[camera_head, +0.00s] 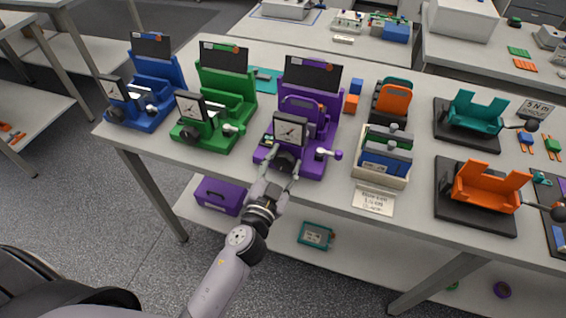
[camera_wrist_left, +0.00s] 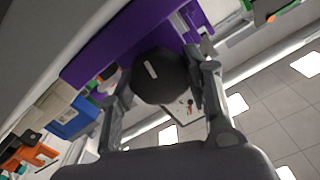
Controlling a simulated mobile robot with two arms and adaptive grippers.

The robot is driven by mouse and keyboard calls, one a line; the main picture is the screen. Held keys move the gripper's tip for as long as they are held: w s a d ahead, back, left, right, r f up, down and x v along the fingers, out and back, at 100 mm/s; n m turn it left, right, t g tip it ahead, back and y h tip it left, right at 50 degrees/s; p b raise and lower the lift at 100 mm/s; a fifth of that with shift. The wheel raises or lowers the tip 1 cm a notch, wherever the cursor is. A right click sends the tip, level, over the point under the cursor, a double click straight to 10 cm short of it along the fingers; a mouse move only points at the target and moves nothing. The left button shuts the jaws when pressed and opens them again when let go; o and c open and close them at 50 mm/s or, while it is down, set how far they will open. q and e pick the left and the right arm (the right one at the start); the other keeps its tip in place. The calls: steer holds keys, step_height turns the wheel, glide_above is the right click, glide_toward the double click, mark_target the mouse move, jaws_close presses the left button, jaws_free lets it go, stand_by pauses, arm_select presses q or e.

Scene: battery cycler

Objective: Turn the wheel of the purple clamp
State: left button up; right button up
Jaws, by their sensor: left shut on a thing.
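The purple clamp (camera_head: 318,160) stands on the table, near the front edge, with a dark panel at its back and a dial gauge (camera_head: 290,132) at its front. Its black wheel (camera_head: 286,158) is below the gauge, facing me. In the left wrist view the wheel (camera_wrist_left: 158,77) is a dark knob with a pale mark, in front of the purple body (camera_wrist_left: 105,52). My left gripper (camera_head: 284,169) reaches up from the front and is shut on the wheel, one finger on each side; the fingers also show in the wrist view (camera_wrist_left: 162,98). My right gripper is not in view.
A green clamp (camera_head: 228,100) and a blue clamp (camera_head: 155,90) stand to the left. A small white-knobbed lever (camera_head: 337,154) sticks out right of the wheel. A cream tray (camera_head: 370,175) with blue items stands to the right. A purple box (camera_head: 220,195) lies on the shelf below.

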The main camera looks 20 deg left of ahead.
mark_target(289, 123)
arm_select(q)
steer(key=shift+m, duration=0.4)
steer(key=o, duration=1.2)
steer(key=shift+c, duration=0.2)
step_height(289, 123, up, 10)
